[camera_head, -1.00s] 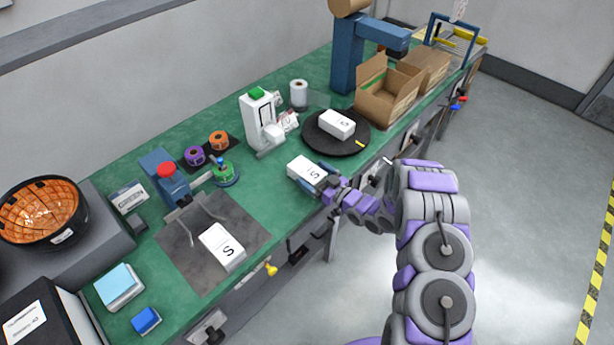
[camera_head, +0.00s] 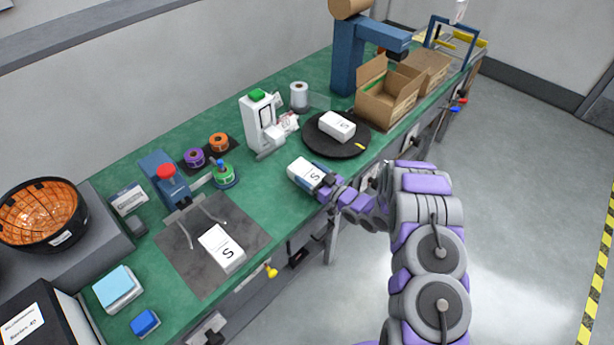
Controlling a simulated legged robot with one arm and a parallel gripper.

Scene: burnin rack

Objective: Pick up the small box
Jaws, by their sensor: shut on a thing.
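A small white box (camera_head: 305,173) marked "S" is at the front part of the green bench, left of the round black turntable. My gripper (camera_head: 322,182) is shut on this box from its right side. The box looks slightly tilted; whether it is clear of the bench top I cannot tell. A second white box (camera_head: 337,126) marked "S" lies on the turntable (camera_head: 322,147). A third white box (camera_head: 222,249) marked "S" lies on the dark grey mat (camera_head: 187,262) at the left.
A white device with a green top (camera_head: 260,122) and a blue press with a red knob (camera_head: 166,180) stand behind. An open cardboard box (camera_head: 388,97) stands beyond the turntable. Tape rolls (camera_head: 195,157) lie at the back. Bench space (camera_head: 262,190) left of my gripper is free.

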